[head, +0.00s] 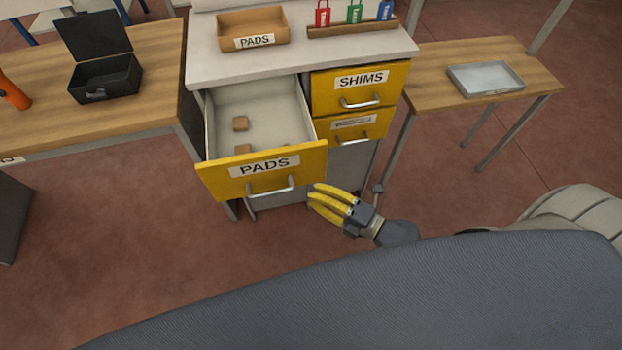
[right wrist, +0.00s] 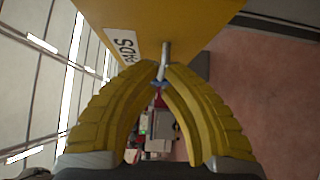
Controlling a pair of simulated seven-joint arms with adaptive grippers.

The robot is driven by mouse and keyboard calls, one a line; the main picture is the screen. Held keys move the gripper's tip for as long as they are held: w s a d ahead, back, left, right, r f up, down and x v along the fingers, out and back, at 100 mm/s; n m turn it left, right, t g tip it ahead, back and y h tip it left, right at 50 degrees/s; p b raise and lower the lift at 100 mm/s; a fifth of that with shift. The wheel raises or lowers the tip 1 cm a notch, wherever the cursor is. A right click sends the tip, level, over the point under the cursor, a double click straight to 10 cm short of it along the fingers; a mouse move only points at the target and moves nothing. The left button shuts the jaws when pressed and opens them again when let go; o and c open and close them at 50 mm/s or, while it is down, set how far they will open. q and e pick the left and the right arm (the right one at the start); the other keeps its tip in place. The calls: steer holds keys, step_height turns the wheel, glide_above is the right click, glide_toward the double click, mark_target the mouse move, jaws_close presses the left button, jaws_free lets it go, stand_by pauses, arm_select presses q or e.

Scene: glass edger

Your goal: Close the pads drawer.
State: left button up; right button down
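The yellow-fronted pads drawer (head: 262,169), labelled PADS, is pulled well out of the white cabinet. Its pale inside shows a few small tan blocks (head: 240,124). Its silver handle (head: 271,188) is on the front face. My right gripper (head: 312,191), with yellow fingers, is just right of the handle, in front of the drawer's lower right. In the right wrist view the fingertips (right wrist: 163,66) come together, and the handle (right wrist: 165,52) shows just beyond them. The gripper looks shut and empty; contact with the drawer cannot be told. My left gripper is out of view.
The shims drawer (head: 360,87) and another yellow drawer (head: 352,126) below it are shut. A tan pads tray (head: 252,27) and a rack of coloured tags (head: 353,27) stand on top. Side tables hold a black box (head: 104,77) and a grey tray (head: 485,79).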

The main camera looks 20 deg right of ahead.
mark_target(298, 173)
steer(key=shift+w, duration=2.25)
steer(key=shift+d, duration=0.1)
